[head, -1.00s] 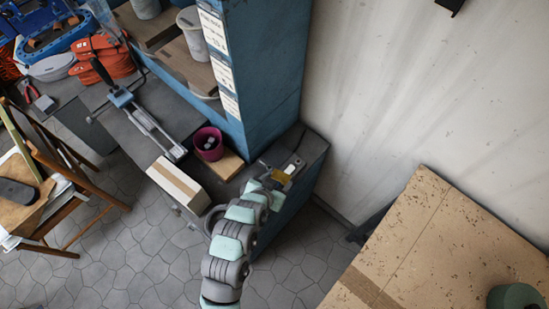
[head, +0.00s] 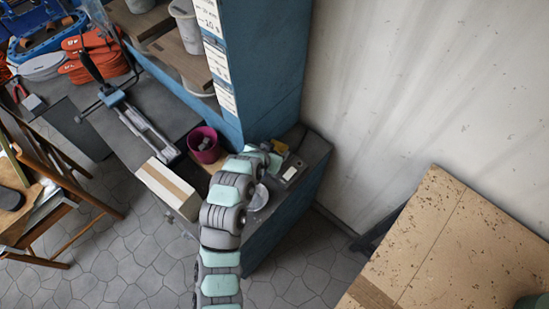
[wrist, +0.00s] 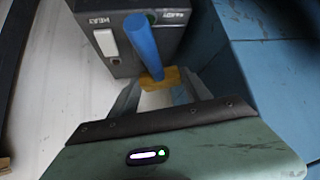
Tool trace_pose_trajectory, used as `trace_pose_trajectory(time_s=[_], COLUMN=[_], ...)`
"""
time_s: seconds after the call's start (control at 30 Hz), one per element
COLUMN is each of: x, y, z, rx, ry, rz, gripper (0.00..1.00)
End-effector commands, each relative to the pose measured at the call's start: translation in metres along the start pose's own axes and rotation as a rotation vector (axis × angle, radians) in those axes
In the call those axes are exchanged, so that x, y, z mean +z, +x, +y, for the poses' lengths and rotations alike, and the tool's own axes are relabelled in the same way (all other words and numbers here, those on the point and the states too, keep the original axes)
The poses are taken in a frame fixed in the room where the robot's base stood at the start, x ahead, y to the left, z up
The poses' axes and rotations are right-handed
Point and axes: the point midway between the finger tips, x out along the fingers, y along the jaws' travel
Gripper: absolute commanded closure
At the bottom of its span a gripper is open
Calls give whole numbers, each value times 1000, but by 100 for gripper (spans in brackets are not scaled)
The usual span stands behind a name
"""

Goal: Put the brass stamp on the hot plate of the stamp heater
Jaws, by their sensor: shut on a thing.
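The brass stamp (wrist: 176,78) shows in the wrist view as a yellow brass block with a blue rod-like handle (wrist: 143,45). My gripper (wrist: 160,95) is shut on the brass block. The stamp heater (wrist: 122,48) is a dark grey box just beyond the stamp, with a white switch, HEAT lettering and a green lamp. In the head view the brass (head: 280,147) shows as a small yellow patch at my gripper (head: 272,155), beside the grey heater (head: 291,172). The hot plate is not clearly visible, and I cannot tell whether the stamp touches it.
The blue cabinet column (head: 262,75) stands close behind my gripper. A magenta cup (head: 204,145) and a cardboard box (head: 168,187) are to the left. A pale round dish (head: 259,198) lies on the bench beside my arm. A white wall is to the right.

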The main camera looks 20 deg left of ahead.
Motion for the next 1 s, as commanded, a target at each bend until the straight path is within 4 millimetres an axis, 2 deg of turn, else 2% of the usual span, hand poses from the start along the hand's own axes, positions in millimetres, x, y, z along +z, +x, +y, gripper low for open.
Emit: trace_pose_trajectory(time_s=[0.27, 0.67, 0.7, 0.93, 1.0], x=[32, 30, 31, 31, 31], y=[33, 35, 36, 36, 36], z=[0, -1, -2, -2, -2], rx=[2, 1, 1, 0, 0], ry=[-1, 0, 0, 0, 0], rz=[-1, 1, 0, -1, -1], gripper=[100, 100, 43, 24, 22])
